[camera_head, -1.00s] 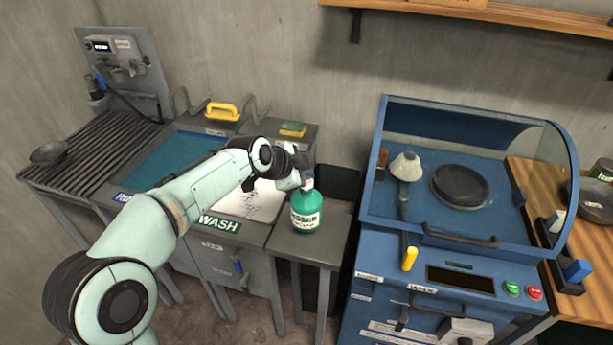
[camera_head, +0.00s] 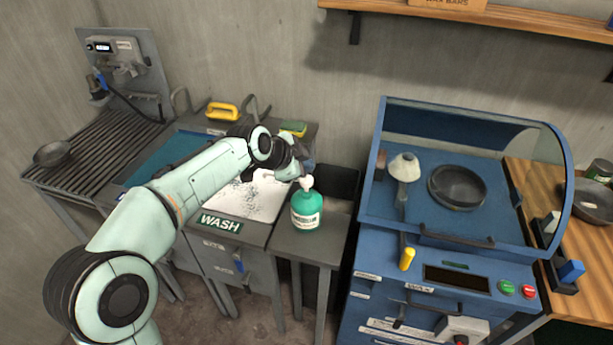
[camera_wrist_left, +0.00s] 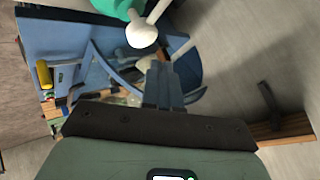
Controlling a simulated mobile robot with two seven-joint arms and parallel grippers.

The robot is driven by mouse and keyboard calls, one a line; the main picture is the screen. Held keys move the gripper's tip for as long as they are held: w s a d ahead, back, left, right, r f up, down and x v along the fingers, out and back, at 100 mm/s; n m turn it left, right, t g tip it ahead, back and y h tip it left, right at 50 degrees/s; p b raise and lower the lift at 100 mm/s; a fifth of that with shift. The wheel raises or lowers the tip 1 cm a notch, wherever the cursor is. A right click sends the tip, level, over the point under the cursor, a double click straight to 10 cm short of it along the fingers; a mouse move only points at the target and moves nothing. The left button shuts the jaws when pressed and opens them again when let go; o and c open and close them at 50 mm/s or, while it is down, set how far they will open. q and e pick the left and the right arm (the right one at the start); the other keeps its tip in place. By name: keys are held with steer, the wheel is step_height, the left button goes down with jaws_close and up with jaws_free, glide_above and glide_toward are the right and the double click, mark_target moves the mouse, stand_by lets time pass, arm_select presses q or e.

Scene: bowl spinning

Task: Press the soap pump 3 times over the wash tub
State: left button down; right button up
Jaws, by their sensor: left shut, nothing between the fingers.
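The teal soap bottle (camera_head: 306,213) stands upright on a small grey side table, just right of the wash tub (camera_head: 238,200). Its white pump head (camera_head: 306,184) is on top and also shows in the left wrist view (camera_wrist_left: 141,33). The wash tub holds whitish, speckled contents behind a green WASH sign. My left gripper (camera_head: 305,166) is shut and empty, just behind and above the pump head. Its closed fingers also show in the left wrist view (camera_wrist_left: 163,78), seemingly apart from the pump. My right gripper is not in view.
A blue machine with a clear hood (camera_head: 460,180) stands to the right. A yellow-handled brush (camera_head: 222,111) and a sponge (camera_head: 293,128) lie behind the tubs. A dark bowl (camera_head: 52,154) sits on the slatted rack at left. A wooden shelf (camera_head: 480,14) hangs above.

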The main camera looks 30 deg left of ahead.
arm_select(q)
steer(key=shift+w+r+p, duration=0.1)
steer(key=shift+r+p, duration=0.9)
steer(key=shift+r, duration=1)
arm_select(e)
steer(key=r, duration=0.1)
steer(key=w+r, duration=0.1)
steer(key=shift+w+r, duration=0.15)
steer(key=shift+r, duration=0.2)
arm_select(q)
steer(key=shift+f, duration=0.1)
